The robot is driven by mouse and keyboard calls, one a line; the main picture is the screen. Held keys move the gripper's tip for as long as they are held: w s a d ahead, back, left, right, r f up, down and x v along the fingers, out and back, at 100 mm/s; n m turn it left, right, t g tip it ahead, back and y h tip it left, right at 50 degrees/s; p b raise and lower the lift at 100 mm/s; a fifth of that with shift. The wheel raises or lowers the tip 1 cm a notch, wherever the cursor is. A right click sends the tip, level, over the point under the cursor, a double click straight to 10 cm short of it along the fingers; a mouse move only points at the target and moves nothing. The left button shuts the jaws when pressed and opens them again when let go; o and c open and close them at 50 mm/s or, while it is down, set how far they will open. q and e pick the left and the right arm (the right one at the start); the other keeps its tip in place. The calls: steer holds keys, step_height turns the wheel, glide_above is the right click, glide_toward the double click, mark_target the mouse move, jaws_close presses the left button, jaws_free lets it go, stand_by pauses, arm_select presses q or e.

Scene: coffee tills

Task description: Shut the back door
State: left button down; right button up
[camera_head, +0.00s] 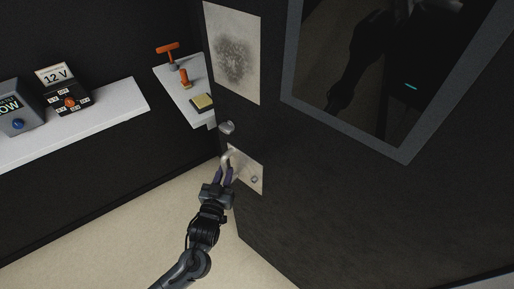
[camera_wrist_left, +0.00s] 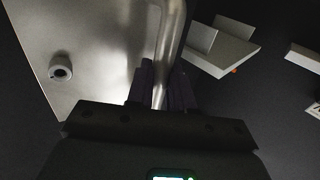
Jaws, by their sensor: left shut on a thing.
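The door (camera_head: 340,205) is a dark panel with a grey-framed glass pane, standing at an angle on the right of the head view. It has a metal plate (camera_head: 246,172) with a lever handle (camera_head: 228,154) near its left edge. My left gripper (camera_head: 224,176) is shut on the handle, and its arm comes up from below. In the left wrist view the metal handle (camera_wrist_left: 172,38) runs down between the dark fingers (camera_wrist_left: 162,90), beside the plate (camera_wrist_left: 100,45) with its round lock (camera_wrist_left: 61,66). My right gripper is not in view.
A white shelf (camera_head: 115,104) on the left holds a dark box marked 12 V (camera_head: 68,97) and a grey box (camera_head: 17,117). A second shelf (camera_head: 176,88) near the door's edge carries orange-handled tools and a small yellowish block (camera_head: 202,103). The pale floor below is clear.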

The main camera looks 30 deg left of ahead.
arm_select(q)
steer(key=w+d+b, duration=0.2)
steer(key=w+d, duration=0.1)
steer(key=w, duration=1.1)
steer(key=shift+w, duration=0.3)
steer(key=shift+d+r, duration=0.1)
steer(key=shift+w+d, duration=0.1)
steer(key=shift+w, duration=0.25)
steer(key=c, duration=1.4)
jaws_free()
steer(key=shift+w, duration=0.1)
steer(key=o, duration=0.5)
steer(key=shift+d, duration=0.1)
